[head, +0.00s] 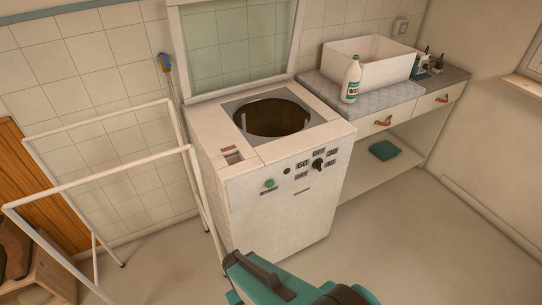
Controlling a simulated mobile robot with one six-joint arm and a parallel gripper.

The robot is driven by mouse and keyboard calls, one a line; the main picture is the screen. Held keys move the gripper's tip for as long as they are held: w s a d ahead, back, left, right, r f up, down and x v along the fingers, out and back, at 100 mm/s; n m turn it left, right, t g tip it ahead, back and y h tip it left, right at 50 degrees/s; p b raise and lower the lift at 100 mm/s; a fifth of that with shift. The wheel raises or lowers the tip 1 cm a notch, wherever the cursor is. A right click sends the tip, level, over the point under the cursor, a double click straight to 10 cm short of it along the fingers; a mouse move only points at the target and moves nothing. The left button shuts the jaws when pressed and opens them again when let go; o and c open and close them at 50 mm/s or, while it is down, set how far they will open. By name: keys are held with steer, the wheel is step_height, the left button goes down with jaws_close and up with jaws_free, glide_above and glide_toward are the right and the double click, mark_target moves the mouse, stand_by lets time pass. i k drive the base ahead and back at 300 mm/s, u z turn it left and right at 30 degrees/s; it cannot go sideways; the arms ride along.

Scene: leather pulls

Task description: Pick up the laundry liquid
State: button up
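The laundry liquid looks to be the white bottle (351,79) with a teal-and-dark label. It stands upright on the grey quilted pad (394,95) on the counter, in front of the white basin. Nothing is holding it. A teal and dark part of my own arm shows at the bottom middle of the head view, well below and left of the bottle. My gripper's fingertips do not show.
The white top-loading washer (285,211) stands left of the counter with its lid up and drum open. The white basin (350,59) is behind the bottle. Small dark bottles (424,64) stand farther right. A white drying rack (100,174) is at left. Floor at right is clear.

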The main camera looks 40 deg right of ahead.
mark_target(353, 72)
steer(key=z, duration=4.5)
steer(key=i, duration=0.1)
steer(key=u, duration=2.85)
steer(key=k, duration=0.95)
steer(key=u, duration=0.15)
steer(key=i, duration=0.65)
steer(key=z, duration=0.05)
